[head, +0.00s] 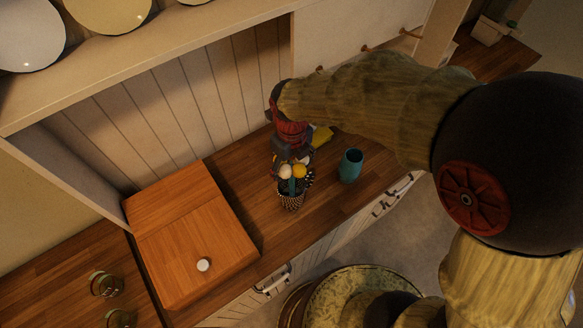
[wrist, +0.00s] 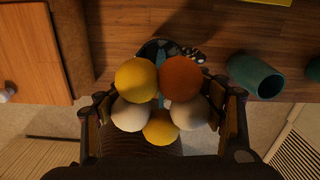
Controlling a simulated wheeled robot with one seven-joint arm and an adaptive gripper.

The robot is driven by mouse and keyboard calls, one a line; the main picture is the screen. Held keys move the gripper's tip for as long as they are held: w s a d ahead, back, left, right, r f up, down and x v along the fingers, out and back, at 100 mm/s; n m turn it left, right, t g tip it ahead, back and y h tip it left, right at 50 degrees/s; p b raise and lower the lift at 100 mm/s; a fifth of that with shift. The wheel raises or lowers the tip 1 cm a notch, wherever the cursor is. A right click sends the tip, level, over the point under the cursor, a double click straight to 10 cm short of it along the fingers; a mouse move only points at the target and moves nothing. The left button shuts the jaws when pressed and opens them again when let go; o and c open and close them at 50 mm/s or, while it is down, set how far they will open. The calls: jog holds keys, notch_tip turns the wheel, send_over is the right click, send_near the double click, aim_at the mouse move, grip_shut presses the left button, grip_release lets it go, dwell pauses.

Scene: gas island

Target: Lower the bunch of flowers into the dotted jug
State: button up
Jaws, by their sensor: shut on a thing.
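The bunch of flowers (head: 293,171) has round yellow, white and orange heads. It is between the fingers of my gripper (head: 292,155), which is shut on it. In the wrist view the flower heads (wrist: 160,95) fill the space between the two fingers (wrist: 163,112). The dotted jug (head: 291,199), dark with pale dots, stands on the wooden counter just below the flowers in the head view. The flower heads hide the stems' lower ends and most of the jug's mouth, so I cannot tell whether the stems are inside.
A teal cup (head: 350,166) stands right of the jug, near the counter's front edge. A wooden box with a white knob (head: 203,265) is to the left. A yellow item (head: 322,136) lies behind. Glasses (head: 106,284) stand at the lower left.

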jog(key=shift+f, duration=0.15)
jog(key=o, duration=1.8)
notch_tip(320, 180, up, 12)
